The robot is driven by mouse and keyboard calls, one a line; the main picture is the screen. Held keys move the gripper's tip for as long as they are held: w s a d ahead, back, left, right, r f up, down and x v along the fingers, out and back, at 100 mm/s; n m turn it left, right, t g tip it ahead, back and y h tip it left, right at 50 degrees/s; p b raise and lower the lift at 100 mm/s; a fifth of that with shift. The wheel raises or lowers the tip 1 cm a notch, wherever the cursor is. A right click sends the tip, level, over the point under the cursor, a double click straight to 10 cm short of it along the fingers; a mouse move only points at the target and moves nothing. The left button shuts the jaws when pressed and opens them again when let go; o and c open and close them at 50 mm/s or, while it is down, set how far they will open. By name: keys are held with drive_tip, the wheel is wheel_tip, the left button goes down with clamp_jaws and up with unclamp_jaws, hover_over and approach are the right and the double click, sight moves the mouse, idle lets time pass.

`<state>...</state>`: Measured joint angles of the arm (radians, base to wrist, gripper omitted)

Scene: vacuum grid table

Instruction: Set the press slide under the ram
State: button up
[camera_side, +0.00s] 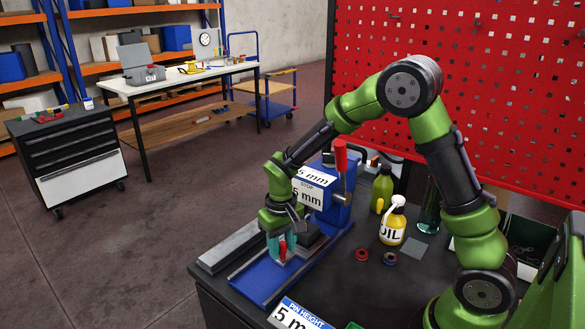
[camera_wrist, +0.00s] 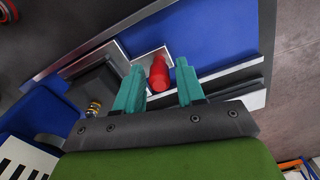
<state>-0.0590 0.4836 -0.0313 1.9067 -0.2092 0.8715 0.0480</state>
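The press slide shows as a light plate with an upright red knob (camera_wrist: 158,74) in the wrist view. It sits on the blue press base (camera_side: 262,279), between the rails. The knob also shows low between my fingers in the side view (camera_side: 283,251). My gripper (camera_wrist: 160,68) points down over the slide, its teal fingers on either side of the knob. Narrow gaps appear beside the knob, so the fingers look open around it. The blue press (camera_side: 325,212) with a red-handled lever (camera_side: 340,157) stands behind my gripper. The ram is hidden in the side view.
A card reading "PIN HEIGHT 5 mm" (camera_side: 300,315) lies at the table's front. An oil bottle (camera_side: 393,226), a green bottle (camera_side: 382,188) and small red and blue rings (camera_side: 362,254) stand right of the press. A grey bar (camera_side: 229,249) lies left of the base.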

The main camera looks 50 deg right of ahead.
drive_tip(key=shift+o, duration=0.6)
wheel_tip(320, 180, up, 17)
drive_tip(key=shift+f, duration=0.1)
